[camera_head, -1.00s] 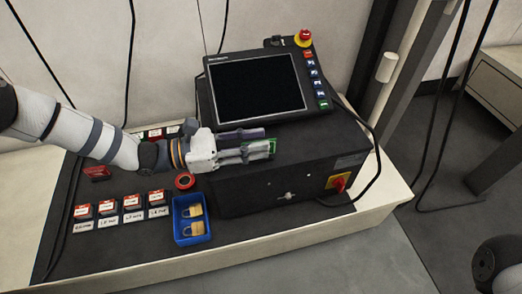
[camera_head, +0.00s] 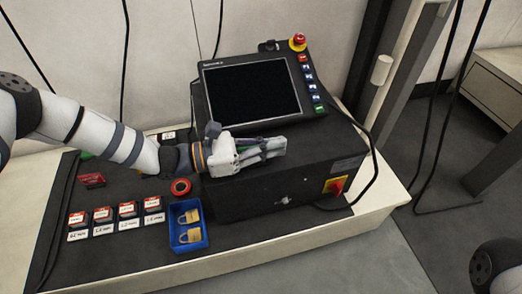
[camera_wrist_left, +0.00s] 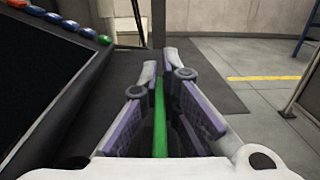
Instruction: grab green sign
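The green sign shows in the left wrist view (camera_wrist_left: 159,118) as a thin, upright green strip seen edge-on, between the two fingers. My left gripper (camera_wrist_left: 160,72) has its purple-padded fingers on both sides of the strip, with dark gaps beside it, so it looks open around the sign. In the head view the left gripper (camera_head: 275,148) is over the near side of the black box, below the screen, and its fingers hide most of the sign. My right gripper is out of the picture.
The black box (camera_head: 260,190) carries a tilted screen (camera_head: 252,89) with buttons and a red stop knob (camera_head: 298,41). A blue tray (camera_head: 189,244) with padlocks, a red tape roll (camera_head: 180,187) and labelled red items (camera_head: 127,210) are on the dark mat. A red switch (camera_head: 335,186) is on the box front.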

